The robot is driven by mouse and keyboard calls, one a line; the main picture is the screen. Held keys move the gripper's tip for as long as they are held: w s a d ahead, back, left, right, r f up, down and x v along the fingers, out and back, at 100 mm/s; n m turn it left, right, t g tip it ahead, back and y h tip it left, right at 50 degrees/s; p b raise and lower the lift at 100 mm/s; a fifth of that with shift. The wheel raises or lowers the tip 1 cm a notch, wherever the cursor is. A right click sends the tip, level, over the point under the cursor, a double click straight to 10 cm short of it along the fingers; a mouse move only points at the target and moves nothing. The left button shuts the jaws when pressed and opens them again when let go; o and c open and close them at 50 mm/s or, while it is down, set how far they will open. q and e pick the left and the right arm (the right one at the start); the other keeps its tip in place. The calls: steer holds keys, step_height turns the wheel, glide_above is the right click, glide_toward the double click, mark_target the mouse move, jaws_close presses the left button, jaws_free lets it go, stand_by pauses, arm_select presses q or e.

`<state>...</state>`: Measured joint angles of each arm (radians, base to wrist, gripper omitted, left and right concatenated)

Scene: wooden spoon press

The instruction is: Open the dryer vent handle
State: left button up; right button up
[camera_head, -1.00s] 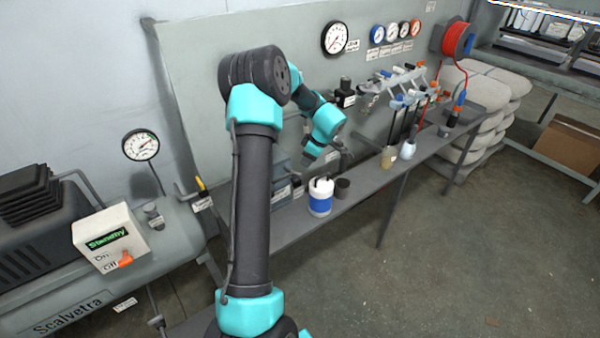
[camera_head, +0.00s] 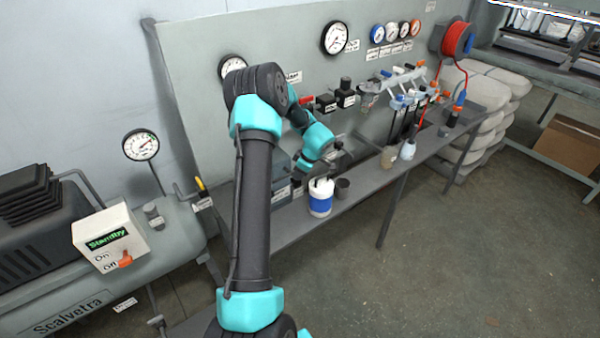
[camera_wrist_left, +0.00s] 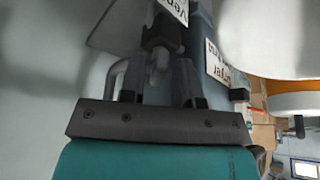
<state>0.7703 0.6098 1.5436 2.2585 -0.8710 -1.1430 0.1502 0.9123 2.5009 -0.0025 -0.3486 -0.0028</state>
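In the left wrist view, a small grey handle-like part (camera_wrist_left: 158,68) hangs below a dark fitting (camera_wrist_left: 165,30). A white label reading "Vent" (camera_wrist_left: 174,8), upside down, is right above it. A second label with "Dryer" (camera_wrist_left: 226,68) is on the right. My left gripper (camera_wrist_left: 159,85) is open, its two fingers apart on either side of the grey part; contact cannot be made out. In the head view my left arm reaches to the wall side of the bench, and its fingertips and the vent handle cannot be made out. My right gripper is not in view.
Valves (camera_head: 345,95) and gauges (camera_head: 335,38) line the wall panel. The compressor (camera_head: 60,265) is at left.

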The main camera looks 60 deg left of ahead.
arm_select(q)
jaws_close()
steer(key=shift+w+a+n+g+h, duration=0.1)
steer(key=shift+n+g+h, duration=0.2)
steer(key=shift+n, duration=0.8)
steer(key=shift+o, duration=1.1)
jaws_free()
steer(key=shift+r, duration=0.1)
steer(key=v, duration=1.7)
